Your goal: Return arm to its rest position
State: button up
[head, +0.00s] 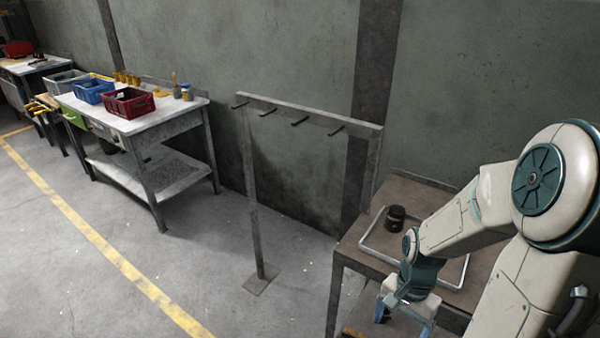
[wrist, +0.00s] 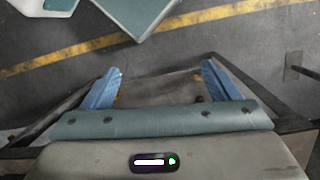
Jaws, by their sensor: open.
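My arm reaches in from the right of the head view, bent downward. My gripper (head: 406,314) hangs at the front edge of a brown table (head: 408,190), low in the picture. In the wrist view my gripper (wrist: 161,70) shows two blue fingers spread wide apart with nothing between them. It is open and empty. Part of the gripper's lower end is hard to make out in the head view.
A white-rimmed tray (head: 375,250) lies on the brown table with a dark cylinder (head: 396,218). A grey rack with hooks (head: 310,115) stands left of it. A workbench (head: 150,122) holds a red crate (head: 128,103) and a blue crate (head: 93,91). The floor between is clear.

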jog(key=s+a+r+n+t+b, duration=0.1)
jog(key=s+a+r+n+t, duration=0.1)
jog(key=r, duration=0.5)
jog(key=s+a+r+n+t+h+b, duration=0.1)
jog(key=s+a+r+n+t, duration=0.1)
jog(key=r+n, duration=0.4)
jog(key=shift+a+r+t, duration=0.5)
jog(key=shift+a+r, duration=0.05)
jog(key=shift+a, duration=0.7)
jog(key=shift+s, duration=0.1)
